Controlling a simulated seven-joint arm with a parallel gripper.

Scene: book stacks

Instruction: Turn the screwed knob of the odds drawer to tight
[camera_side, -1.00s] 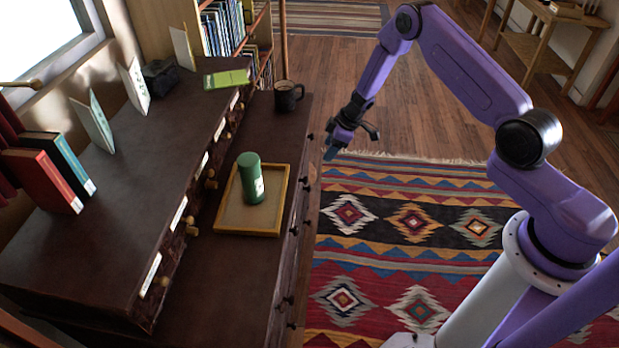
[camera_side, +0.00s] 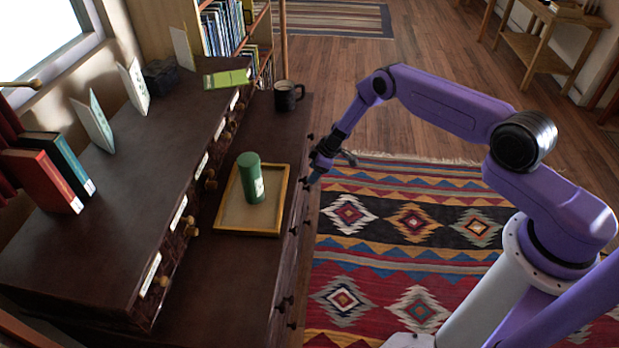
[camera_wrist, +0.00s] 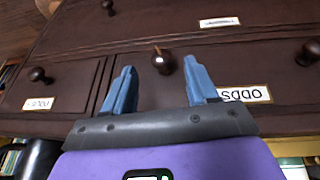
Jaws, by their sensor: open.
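The odds drawer has a dark brown front with a white label reading ODDS (camera_wrist: 243,94), upside down in the wrist view. Its round dark knob (camera_wrist: 163,62) shows left of the label. My gripper (camera_wrist: 161,73) is open, its two blue fingers pointing at the drawer front with the knob between their tips in the picture. The knob seems a little beyond the tips; I cannot tell any contact. In the side view my gripper (camera_side: 314,176) is at the right-hand front of the low dark cabinet (camera_side: 235,285), where it hides part of the knob row.
On the cabinet stand a green canister (camera_side: 250,180) in a wooden tray (camera_side: 226,222) and a dark mug (camera_side: 288,97). The patterned rug (camera_side: 410,220) beside the cabinet is clear.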

